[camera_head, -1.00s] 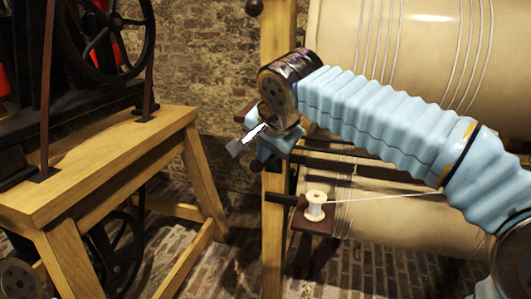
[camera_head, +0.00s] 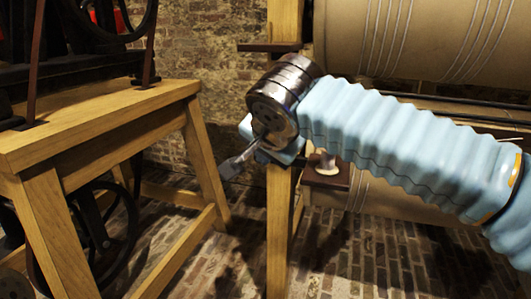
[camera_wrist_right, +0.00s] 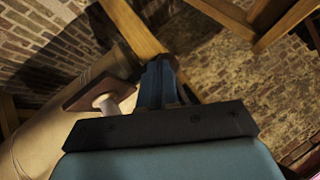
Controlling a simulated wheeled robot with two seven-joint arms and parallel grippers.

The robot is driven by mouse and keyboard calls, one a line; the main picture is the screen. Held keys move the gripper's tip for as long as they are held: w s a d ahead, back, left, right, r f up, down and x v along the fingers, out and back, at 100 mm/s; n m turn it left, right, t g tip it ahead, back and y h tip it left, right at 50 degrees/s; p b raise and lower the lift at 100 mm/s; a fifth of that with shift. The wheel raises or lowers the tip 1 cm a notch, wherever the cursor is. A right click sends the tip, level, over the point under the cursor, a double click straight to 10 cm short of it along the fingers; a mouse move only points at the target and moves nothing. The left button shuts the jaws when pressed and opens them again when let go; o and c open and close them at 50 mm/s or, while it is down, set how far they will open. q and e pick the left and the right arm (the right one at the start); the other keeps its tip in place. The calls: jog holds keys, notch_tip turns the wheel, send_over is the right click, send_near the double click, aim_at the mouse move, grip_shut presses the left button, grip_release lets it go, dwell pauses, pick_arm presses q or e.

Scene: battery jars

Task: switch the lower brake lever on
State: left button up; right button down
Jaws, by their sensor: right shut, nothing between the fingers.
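My right gripper (camera_head: 238,165) reaches in from the right, in front of the wooden post (camera_head: 280,225). Its fingers are shut with nothing between them and point down and left. It also shows in the right wrist view (camera_wrist_right: 160,62), close to the post. The lower brake lever cannot be made out now; my gripper and arm cover the part of the post beside the spool bracket (camera_head: 328,182). A white spool (camera_head: 326,167) on that bracket is partly hidden by my arm. It also shows in the right wrist view (camera_wrist_right: 106,103). My left gripper is out of view.
A wooden workbench (camera_head: 95,120) with black machinery and a flywheel (camera_head: 110,235) below stands at the left. Large pale drums (camera_head: 415,40) lie behind my arm. A dark ledge (camera_head: 258,47) crosses the post above the gripper. Brick floor shows between bench and post.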

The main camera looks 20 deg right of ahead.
pick_arm(q)
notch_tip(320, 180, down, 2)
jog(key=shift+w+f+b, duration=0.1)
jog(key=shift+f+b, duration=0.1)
jog(key=shift+b, duration=0.65)
pick_arm(e)
jog(key=f, duration=0.2)
jog(key=shift+w+d+f, duration=0.2)
jog(key=shift+f, duration=0.4)
